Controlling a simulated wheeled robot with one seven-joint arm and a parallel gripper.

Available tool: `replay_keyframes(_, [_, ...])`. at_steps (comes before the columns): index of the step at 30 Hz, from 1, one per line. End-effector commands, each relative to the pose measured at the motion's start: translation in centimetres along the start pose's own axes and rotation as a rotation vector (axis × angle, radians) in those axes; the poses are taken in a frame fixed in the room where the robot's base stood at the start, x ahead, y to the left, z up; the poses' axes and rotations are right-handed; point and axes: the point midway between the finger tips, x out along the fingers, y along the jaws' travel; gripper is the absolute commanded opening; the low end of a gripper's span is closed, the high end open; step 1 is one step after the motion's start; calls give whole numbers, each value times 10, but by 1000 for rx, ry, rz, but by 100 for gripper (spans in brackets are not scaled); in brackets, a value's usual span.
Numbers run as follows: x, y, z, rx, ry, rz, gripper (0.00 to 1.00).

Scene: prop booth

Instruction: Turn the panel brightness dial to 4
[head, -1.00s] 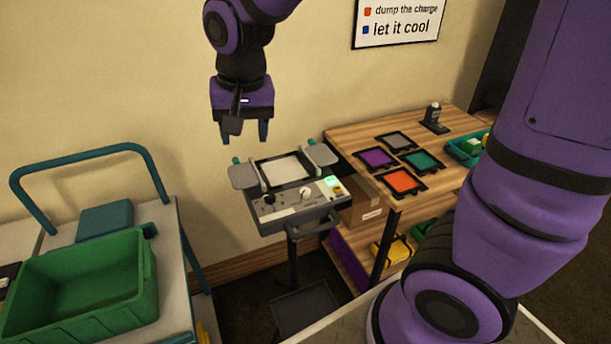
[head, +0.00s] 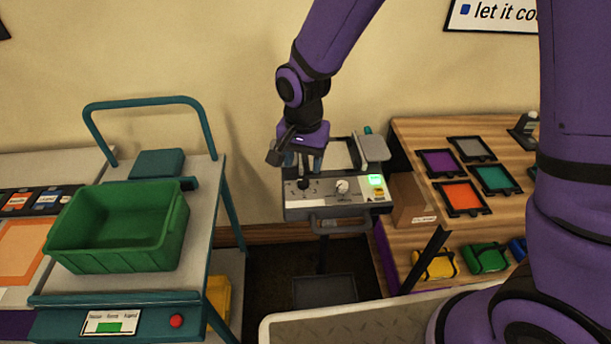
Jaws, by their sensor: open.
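The grey panel (head: 325,205) stands on a post in the middle of the head view. Its face carries a black dial (head: 303,184) at the left, with small digits around it, and a white knob (head: 342,186) to the right. The labels are too small to read, so I cannot tell which is the brightness dial or its setting. My gripper (head: 304,167) points down with its fingers apart, just above and behind the black dial in the picture. I cannot tell if it touches the dial. It hides part of the panel's top.
A cart with a green bin (head: 120,228) stands to the left. A wooden shelf (head: 410,150) with coloured framed squares is to the right. A cardboard box (head: 411,203) sits beside the panel.

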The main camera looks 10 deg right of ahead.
Motion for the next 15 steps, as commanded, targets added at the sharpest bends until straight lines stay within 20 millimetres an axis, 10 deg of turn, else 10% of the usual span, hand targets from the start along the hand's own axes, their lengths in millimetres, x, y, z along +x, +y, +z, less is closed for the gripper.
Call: replay_keyframes(15, [55, 0, 0, 0, 0, -1, 55])
